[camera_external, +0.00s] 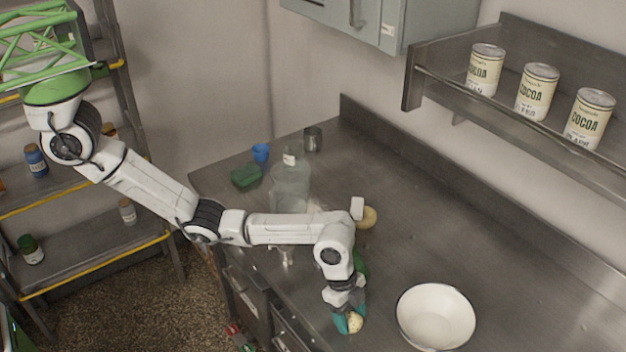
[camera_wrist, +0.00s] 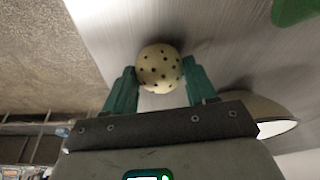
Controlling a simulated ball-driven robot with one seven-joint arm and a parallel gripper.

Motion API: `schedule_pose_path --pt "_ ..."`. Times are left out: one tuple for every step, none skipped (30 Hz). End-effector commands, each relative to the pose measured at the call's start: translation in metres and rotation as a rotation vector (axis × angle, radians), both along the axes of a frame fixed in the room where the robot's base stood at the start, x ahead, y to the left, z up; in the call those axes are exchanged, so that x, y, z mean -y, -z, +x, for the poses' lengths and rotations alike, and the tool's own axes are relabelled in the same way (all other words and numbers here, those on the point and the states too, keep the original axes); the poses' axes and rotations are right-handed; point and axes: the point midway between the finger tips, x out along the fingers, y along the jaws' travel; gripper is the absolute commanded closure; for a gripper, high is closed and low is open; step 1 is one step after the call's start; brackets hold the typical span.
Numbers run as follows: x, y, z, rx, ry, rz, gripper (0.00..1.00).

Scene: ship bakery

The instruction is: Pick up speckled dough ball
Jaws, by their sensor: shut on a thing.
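The speckled dough ball (camera_wrist: 159,68) is round and cream-coloured with dark specks. In the wrist view it sits between the two teal fingers of my gripper (camera_wrist: 160,82), which are shut on it from both sides. In the external view the ball (camera_external: 354,322) shows at the fingertips of my gripper (camera_external: 348,324), near the front edge of the steel counter (camera_external: 400,250). I cannot tell whether the ball touches the counter or is slightly above it.
A white bowl (camera_external: 436,316) stands right of my gripper. A plain tan ball (camera_external: 369,217) and a partly hidden green thing (camera_external: 360,262) lie behind my wrist. A clear bottle (camera_external: 290,180), green block (camera_external: 246,176), blue cup (camera_external: 261,153) and metal cup (camera_external: 313,139) stand farther back.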

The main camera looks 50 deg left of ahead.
Motion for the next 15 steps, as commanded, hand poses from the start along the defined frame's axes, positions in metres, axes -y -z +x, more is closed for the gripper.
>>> schedule_pose_path --pt "0.0001 -0.0001 0.0000 0.000 0.000 0.000 0.68" --pt "0.0000 -0.0002 0.0000 0.000 0.000 0.000 0.71" --pt "0.0000 -0.0002 0.0000 0.000 0.000 0.000 0.75" --pt "0.0002 -0.0004 0.0001 0.000 0.000 -0.001 0.75" --pt "0.0002 -0.0004 0.0001 0.000 0.000 -0.001 0.75" --pt "0.0002 -0.0004 0.0001 0.000 0.000 -0.001 0.75" --pt "0.0001 -0.0003 0.0001 0.000 0.000 -0.001 0.75" --pt "0.0001 -0.0003 0.0001 0.000 0.000 -0.001 0.75" --pt "0.0001 -0.0005 0.0001 0.000 0.000 -0.001 0.75" --pt "0.0002 -0.0007 0.0001 0.000 0.000 -0.001 0.75" --pt "0.0002 -0.0010 0.0002 0.000 0.000 -0.001 0.75" --pt "0.0003 -0.0018 0.0004 0.001 0.000 -0.001 0.75" --pt "0.0004 -0.0026 0.0004 0.001 0.000 -0.002 0.75" --pt "0.0004 -0.0038 0.0005 0.001 0.000 -0.002 0.75" --pt "0.0004 -0.0059 0.0005 0.001 0.000 -0.002 0.75"
